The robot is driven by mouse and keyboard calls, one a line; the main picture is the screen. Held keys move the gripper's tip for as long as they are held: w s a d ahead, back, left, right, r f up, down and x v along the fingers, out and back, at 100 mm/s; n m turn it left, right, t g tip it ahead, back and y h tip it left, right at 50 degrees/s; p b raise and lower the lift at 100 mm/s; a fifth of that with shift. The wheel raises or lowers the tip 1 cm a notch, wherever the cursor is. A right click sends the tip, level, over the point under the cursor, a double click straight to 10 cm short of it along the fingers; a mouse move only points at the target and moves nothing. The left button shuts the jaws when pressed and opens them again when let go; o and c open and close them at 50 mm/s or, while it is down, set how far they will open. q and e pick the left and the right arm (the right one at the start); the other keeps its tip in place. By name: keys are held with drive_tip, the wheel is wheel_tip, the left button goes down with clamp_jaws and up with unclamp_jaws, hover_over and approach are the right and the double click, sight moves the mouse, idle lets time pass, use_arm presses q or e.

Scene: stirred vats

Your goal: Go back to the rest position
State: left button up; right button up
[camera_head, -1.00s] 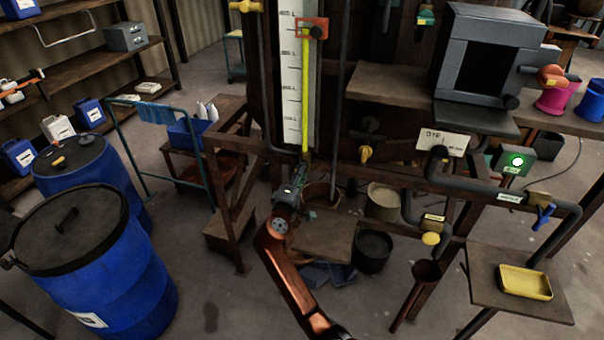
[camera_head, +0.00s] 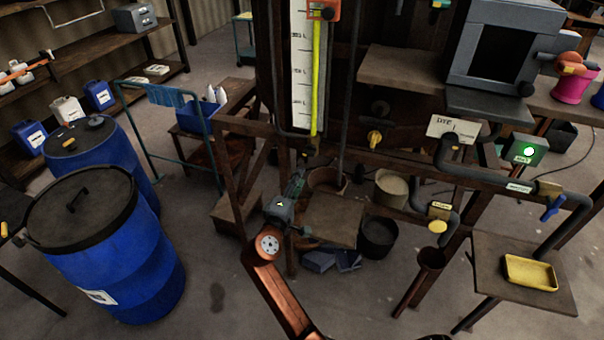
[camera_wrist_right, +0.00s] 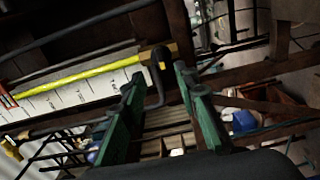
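My right gripper (camera_head: 298,180) is at the end of my copper-coloured arm, low in front of the vat's wooden frame in the head view. It is near the foot of the white level gauge (camera_head: 302,75) with its yellow strip. In the right wrist view, the two green fingers (camera_wrist_right: 160,76) stand apart and hold nothing. A dark bent pipe and the gauge show beyond them. In the head view the fingertips are small and partly lost against the dark frame. My left gripper is in neither view.
Blue drums (camera_head: 112,245) stand at left, beside a teal trolley (camera_head: 150,165). A dark bucket (camera_head: 377,237) and a pale bucket (camera_head: 391,188) are right of my gripper. Pipes with valves and a yellow tray (camera_head: 530,272) on a small table are farther right. Floor between drums and frame is clear.

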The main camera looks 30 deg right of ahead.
idle(0.5)
drive_tip(key=w+a+f+n+g+y, duration=0.15)
drive_tip(key=f+y, duration=0.25)
drive_tip(key=f, duration=1.4)
drive_tip(key=a+f+n+y, duration=0.2)
drive_tip(key=f+y, duration=0.1)
drive_tip(key=f, duration=1.4)
drive_tip(key=s+f+m+g+y, duration=0.1)
drive_tip(key=s+f, duration=0.3)
drive_tip(key=f, duration=0.4)
drive_tip(key=s+f+g+y, duration=0.15)
drive_tip(key=s+f, duration=0.25)
drive_tip(key=f, duration=0.5)
drive_tip(key=s+f+m+g+y, duration=0.3)
drive_tip(key=s+f+m, duration=0.1)
drive_tip(key=s+f, duration=1.75)
drive_tip(key=s+d+f+m+g, duration=0.1)
drive_tip(key=s+f, duration=0.3)
drive_tip(key=s, duration=1.2)
drive_tip(key=s+d+f+m+g+y, duration=0.1)
drive_tip(key=s+f+m, duration=0.3)
drive_tip(key=s, duration=1.2)
drive_tip(key=shift+d+g, duration=0.15)
drive_tip(key=shift+g, duration=0.75)
